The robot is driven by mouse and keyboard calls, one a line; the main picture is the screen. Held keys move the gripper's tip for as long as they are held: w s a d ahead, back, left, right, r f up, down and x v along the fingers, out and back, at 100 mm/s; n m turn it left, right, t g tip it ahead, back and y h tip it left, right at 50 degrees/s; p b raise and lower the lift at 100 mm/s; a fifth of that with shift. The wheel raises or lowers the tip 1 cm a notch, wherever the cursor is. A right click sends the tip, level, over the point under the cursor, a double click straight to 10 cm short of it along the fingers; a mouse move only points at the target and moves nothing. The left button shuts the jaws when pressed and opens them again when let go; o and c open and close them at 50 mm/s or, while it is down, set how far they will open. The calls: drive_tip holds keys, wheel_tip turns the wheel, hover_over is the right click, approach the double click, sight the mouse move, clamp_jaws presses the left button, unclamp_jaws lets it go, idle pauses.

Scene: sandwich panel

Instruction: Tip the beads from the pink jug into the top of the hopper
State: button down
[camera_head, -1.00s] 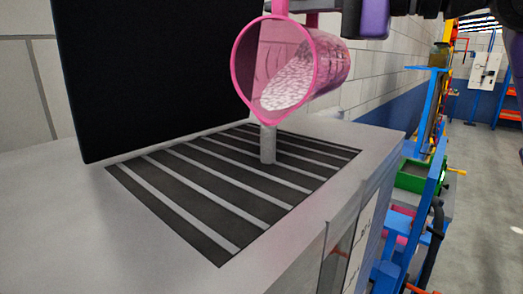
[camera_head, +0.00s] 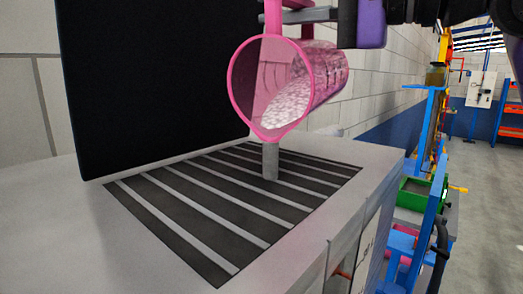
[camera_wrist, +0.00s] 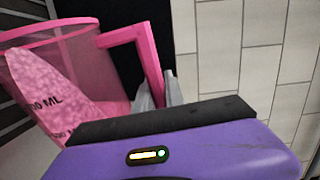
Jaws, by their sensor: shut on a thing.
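The clear pink jug (camera_head: 325,78) is tilted over the hopper, its mouth facing left and down towards the camera. White beads (camera_head: 288,103) lie along its lower side, reaching close to the spout. My gripper (camera_head: 278,17) is shut on the jug's pink handle; in the wrist view its grey fingers (camera_wrist: 158,97) are on the handle (camera_wrist: 148,62). The hopper top is a dark grate (camera_head: 215,193) with pale bars, set in a grey surface. A grey upright column (camera_head: 270,162) stands between spout and grate; I cannot tell whether it is falling beads or a post.
A tall black panel (camera_head: 150,80) rises behind the grate at left. A white block wall is behind. To the right stand a blue frame (camera_head: 425,190) and a green tray (camera_head: 412,192), with open floor (camera_head: 490,220) beyond them.

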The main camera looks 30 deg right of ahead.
drive_tip(key=shift+s+a+r+n+b, duration=0.3)
drive_tip(key=shift+s+a+n+b, duration=0.15)
drive_tip(key=shift+a+n, duration=0.15)
drive_tip(key=shift+s+a+r+n+b, duration=0.3)
drive_tip(key=shift+s+a+n+b, duration=0.15)
drive_tip(key=shift+a, duration=0.25)
idle(0.4)
drive_tip(key=shift+w+d+p, duration=0.15)
drive_tip(key=shift+p, duration=0.15)
drive_tip(key=shift+w+d+f+m+p, duration=0.35)
drive_tip(key=shift+w+d+m+p, duration=0.1)
drive_tip(key=shift+d+m, duration=0.2)
drive_tip(key=shift+w+d+f+m+p, duration=0.3)
drive_tip(key=shift+w+d+m+p, duration=0.15)
drive_tip(key=shift+d+m, duration=0.2)
drive_tip(key=shift+w+d+f+m+p, duration=0.35)
drive_tip(key=shift+w+d+m+p, duration=0.15)
drive_tip(key=shift+d, duration=0.2)
drive_tip(key=shift+w+d+f+m+b, duration=0.5)
drive_tip(key=shift+w+d+f+m, duration=1)
drive_tip(key=shift+m, duration=1.45)
drive_tip(key=shift+w+d+f+m+b, duration=0.45)
drive_tip(key=shift+w+d+f+m, duration=0.45)
drive_tip(key=shift+d+f+m, duration=1.65)
drive_tip(key=shift+w+d+f+m+b, duration=0.5)
drive_tip(key=shift+w+d+f+m, duration=0.85)
drive_tip(key=shift+m, duration=2)
drive_tip(key=shift+s+d+r, duration=0.15)
drive_tip(key=shift+d+r, duration=0.05)
drive_tip(key=shift+r, duration=0.1)
